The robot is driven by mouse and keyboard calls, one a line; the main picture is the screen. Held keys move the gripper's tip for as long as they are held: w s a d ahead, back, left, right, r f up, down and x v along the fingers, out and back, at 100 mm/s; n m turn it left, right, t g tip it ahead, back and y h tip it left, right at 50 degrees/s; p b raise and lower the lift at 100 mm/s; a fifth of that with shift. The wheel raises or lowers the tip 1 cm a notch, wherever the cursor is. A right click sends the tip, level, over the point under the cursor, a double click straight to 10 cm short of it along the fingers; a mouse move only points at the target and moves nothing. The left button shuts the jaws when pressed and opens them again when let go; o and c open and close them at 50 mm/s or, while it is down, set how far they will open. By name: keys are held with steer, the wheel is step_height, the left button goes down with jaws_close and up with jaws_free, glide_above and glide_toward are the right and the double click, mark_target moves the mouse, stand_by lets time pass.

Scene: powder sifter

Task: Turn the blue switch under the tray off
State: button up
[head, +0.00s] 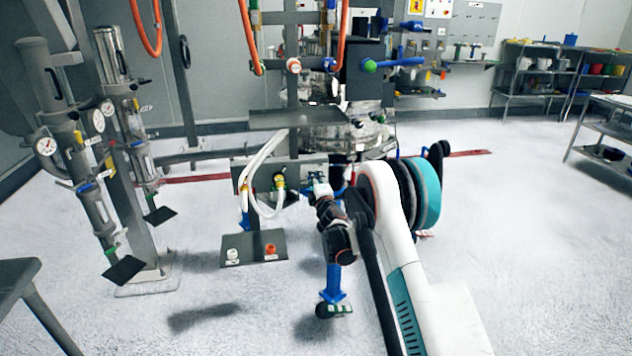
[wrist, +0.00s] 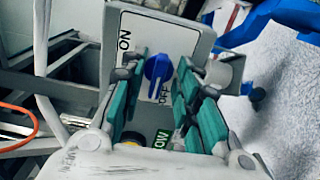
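The blue switch (wrist: 157,68) is a round knob with a raised grip on a grey box (wrist: 185,42) in the wrist view. ON is printed at its upper left and OFF just below it. The grip runs roughly up and down, with its lower end near OFF; I cannot tell which end is the pointer. My gripper (wrist: 160,76) is open, with its green pads apart on either side of the knob; contact is not clear. In the head view my gripper (head: 322,190) is small and low, below the grey tray (head: 290,119). The switch cannot be made out there.
White hoses (head: 262,180) hang left of my gripper. A lower panel with two fittings (head: 252,248) stands below them. Blue pipework (wrist: 270,18) is at the right of the switch box. The floor to the right is open.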

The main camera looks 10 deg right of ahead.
steer(key=s, duration=1.2)
steer(key=s+d+r+m+g+h, duration=0.25)
steer(key=s+r+m, duration=0.25)
steer(key=s+r, duration=0.35)
steer(key=s+d+r+m+g+h, duration=0.1)
steer(key=s+d+r+m+g, duration=0.15)
steer(key=s+r+m, duration=0.5)
steer(key=s+a+f+m+g+y, duration=0.1)
steer(key=s+a+f+m+g, duration=0.1)
steer(key=s, duration=1.4)
steer(key=s+a+f+m+g+y, duration=0.1)
steer(key=s+a+m+g+y, duration=0.1)
steer(key=s, duration=1.5)
steer(key=shift+a+f+m+g, duration=0.4)
steer(key=shift+a+m+g, duration=0.1)
steer(key=shift+m+g, duration=0.45)
